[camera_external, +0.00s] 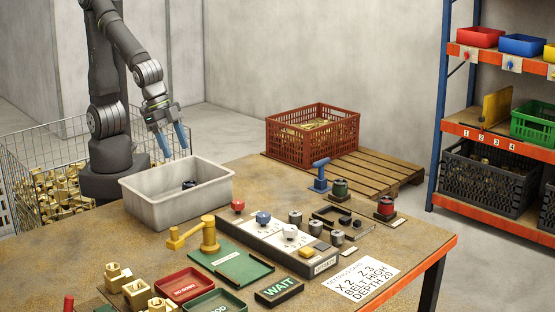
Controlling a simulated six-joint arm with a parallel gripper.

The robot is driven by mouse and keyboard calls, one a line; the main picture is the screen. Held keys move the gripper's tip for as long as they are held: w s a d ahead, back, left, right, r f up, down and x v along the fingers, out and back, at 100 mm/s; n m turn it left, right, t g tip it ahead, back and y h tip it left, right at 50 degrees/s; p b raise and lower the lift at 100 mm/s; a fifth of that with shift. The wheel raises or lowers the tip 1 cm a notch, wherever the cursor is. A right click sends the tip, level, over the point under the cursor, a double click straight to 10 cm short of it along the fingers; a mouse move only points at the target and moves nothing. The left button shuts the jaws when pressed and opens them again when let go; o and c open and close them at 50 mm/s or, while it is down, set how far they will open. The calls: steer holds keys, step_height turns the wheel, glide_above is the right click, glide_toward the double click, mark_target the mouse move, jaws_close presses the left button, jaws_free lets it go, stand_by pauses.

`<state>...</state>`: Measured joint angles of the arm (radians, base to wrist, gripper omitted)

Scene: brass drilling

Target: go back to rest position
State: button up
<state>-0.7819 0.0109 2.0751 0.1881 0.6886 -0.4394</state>
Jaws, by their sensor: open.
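My gripper (173,142) has two blue fingers that are spread apart with nothing between them. It hangs above the grey bin (150,211) on the left part of the table. The fingertips are over the back of the bin, apart from its rim. A small dark object (189,184) shows inside the bin; its lower part is hidden. My arm is bent and rises from its base behind the bin.
The table (250,180) carries a control panel (253,238), a green plate (232,262), a yellow clamp (208,233), a red tray (183,286) and brass parts (137,292). A wire cage (40,190) stands left of my base. A red crate (312,145) sits on a pallet behind.

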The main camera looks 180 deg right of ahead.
mark_target(190, 184)
steer(key=x, duration=1.2)
steer(key=shift+f, duration=0.25)
steer(key=shift+r, duration=0.15)
